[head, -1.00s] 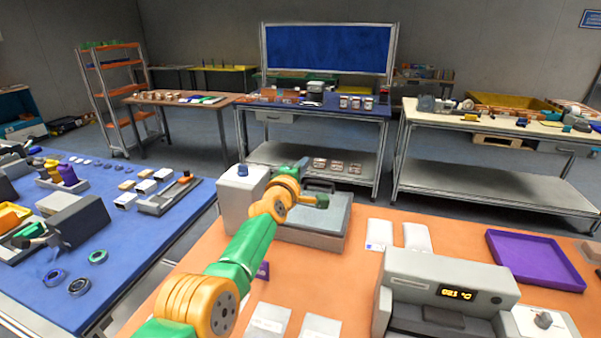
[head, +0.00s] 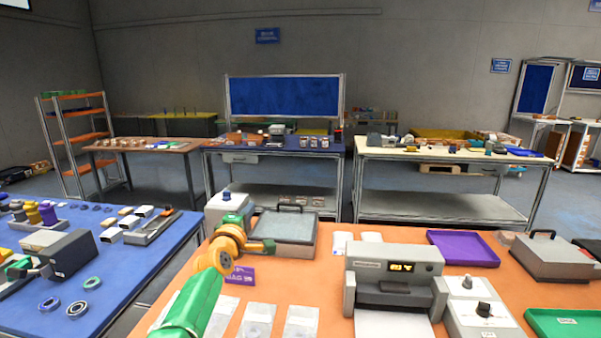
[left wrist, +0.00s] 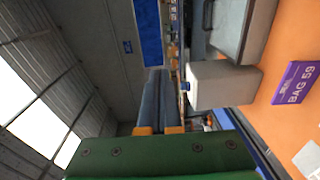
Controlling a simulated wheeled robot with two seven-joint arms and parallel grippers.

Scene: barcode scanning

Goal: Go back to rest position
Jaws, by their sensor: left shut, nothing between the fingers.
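My left arm, green with yellow joints, reaches in from the lower left over the orange table (head: 270,283). My left gripper (head: 268,246) is at the front edge of a grey box with a dark handle (head: 285,227) in the head view; whether it touches the box I cannot tell. In the left wrist view its two dark fingers (left wrist: 157,75) lie together, shut with nothing between them. A white-grey block with a blue knob (head: 229,208) stands behind the wrist; it also shows in the left wrist view (left wrist: 222,85). My right gripper is not in view.
A purple label (head: 240,275) and clear bags (head: 258,318) lie near the arm. A grey machine with a lit display (head: 393,277) stands to the right, with a purple tray (head: 463,248) behind. A blue table (head: 115,290) with several parts is at the left.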

